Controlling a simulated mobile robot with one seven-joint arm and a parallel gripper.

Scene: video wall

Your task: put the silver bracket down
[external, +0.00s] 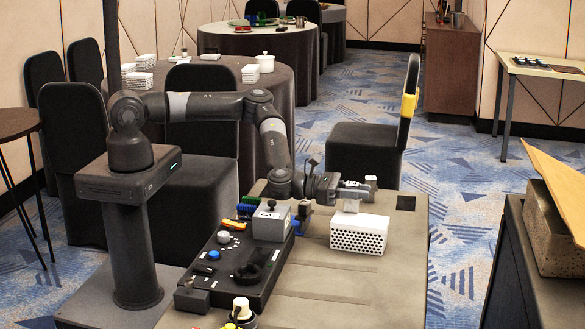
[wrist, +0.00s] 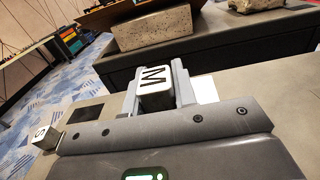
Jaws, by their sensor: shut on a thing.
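My gripper (external: 356,188) reaches out to the right over the table in the external view, near the white perforated box (external: 360,233). In the wrist view, my gripper (wrist: 157,88) has its two grey fingers on either side of a small silver-grey block (wrist: 155,90) marked M, shut on it. Its lower part is hidden by the gripper body. I cannot make out a separate bracket shape. Whether the block touches the table is unclear.
A second block (wrist: 45,137) marked S stands near a black square (wrist: 84,116) on the table. The control panel (external: 225,262) with knobs and a grey box lies left of the perforated box. The table front (external: 350,300) is clear. A concrete block (wrist: 155,30) sits on a separate surface.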

